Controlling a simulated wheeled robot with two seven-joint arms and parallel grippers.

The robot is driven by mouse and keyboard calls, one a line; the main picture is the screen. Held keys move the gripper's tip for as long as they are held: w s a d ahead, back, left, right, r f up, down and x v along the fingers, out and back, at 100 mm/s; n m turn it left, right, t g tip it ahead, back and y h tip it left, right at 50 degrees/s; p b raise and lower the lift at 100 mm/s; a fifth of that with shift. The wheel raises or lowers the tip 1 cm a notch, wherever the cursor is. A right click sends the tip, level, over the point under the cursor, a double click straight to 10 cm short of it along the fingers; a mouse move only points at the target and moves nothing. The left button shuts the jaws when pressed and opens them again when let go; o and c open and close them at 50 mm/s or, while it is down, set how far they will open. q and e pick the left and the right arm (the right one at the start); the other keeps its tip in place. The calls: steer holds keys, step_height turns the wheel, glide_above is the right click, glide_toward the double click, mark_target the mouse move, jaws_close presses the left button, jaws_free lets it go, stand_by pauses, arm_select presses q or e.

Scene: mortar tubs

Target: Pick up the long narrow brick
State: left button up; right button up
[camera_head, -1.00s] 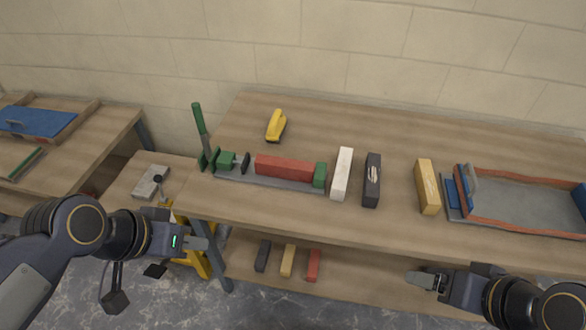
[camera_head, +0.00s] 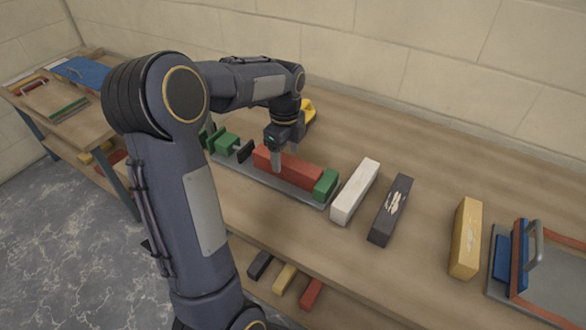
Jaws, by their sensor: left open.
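A long narrow red brick (camera_head: 305,174) lies on a grey metal base between green clamp blocks (camera_head: 326,184) on the wooden bench. My left gripper (camera_head: 285,157) is above the left part of this brick, pointing down. Its jaws are open, with one finger in front of the brick's near side and the other partly hidden toward the back. I cannot tell whether the fingers touch the brick. A white brick (camera_head: 355,191), a dark brick (camera_head: 390,210) with pale marks and a yellow brick (camera_head: 466,238) stand in a row to the right. My right gripper is out of view.
A yellow object (camera_head: 308,110) sits behind my left wrist. A framed grey tray (camera_head: 560,275) with a blue part is at the right. Small dark, yellow and red bricks (camera_head: 311,294) lie on the lower shelf.

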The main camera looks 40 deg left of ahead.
mark_target(287, 160)
arm_select(q)
step_height(287, 160, down, 5)
steer(key=shift+w+r, duration=0.1)
steer(key=shift+w, duration=0.05)
jaws_close()
stand_by(0.4)
